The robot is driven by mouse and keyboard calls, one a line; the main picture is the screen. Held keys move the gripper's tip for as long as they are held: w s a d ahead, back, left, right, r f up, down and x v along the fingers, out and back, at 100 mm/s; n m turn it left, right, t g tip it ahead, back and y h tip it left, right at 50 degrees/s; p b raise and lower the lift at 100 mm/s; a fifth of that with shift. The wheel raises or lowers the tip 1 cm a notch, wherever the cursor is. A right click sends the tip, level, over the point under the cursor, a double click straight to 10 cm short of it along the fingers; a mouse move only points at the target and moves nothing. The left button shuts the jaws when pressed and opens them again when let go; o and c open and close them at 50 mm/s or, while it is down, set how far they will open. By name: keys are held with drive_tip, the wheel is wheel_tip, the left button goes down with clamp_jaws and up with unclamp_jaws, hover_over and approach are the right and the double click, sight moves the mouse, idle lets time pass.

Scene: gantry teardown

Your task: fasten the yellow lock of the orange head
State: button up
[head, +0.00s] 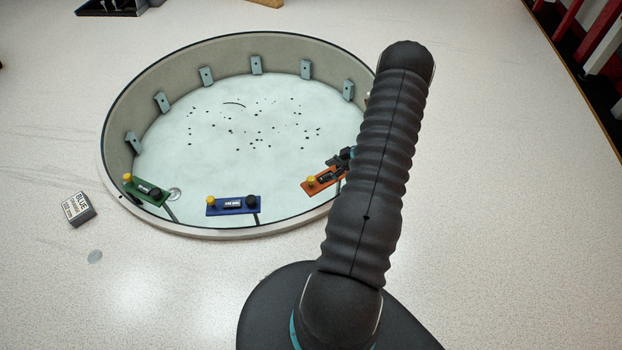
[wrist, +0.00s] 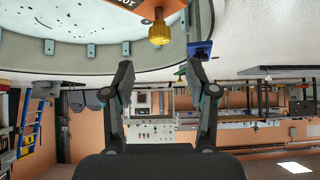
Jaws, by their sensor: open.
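The orange head (head: 326,178) sits at the right front rim of the round basin, partly hidden behind my arm in the head view. Its yellow lock (head: 309,181) is a small knob at its left end. In the wrist view, the orange head (wrist: 128,7) is at the top edge and the yellow lock (wrist: 160,33) shows large and ribbed. My gripper (wrist: 161,62) is open and empty. The lock appears just beyond the gap between the fingertips, not between them. In the head view, a dark part of my gripper (head: 343,157) shows beside the orange head.
The round basin (head: 170,231) has a pale floor with scattered dark specks. A blue head (head: 232,205) and a green head (head: 147,191) sit along its front rim. The right tabletop is clear.

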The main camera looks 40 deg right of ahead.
sight(311, 178)
drive_tip(key=x, duration=0.9)
drive_tip(key=shift+w+a+f, duration=0.15)
drive_tip(key=shift+w+f, duration=0.1)
drive_tip(key=shift+f, duration=0.05)
clamp_jaws()
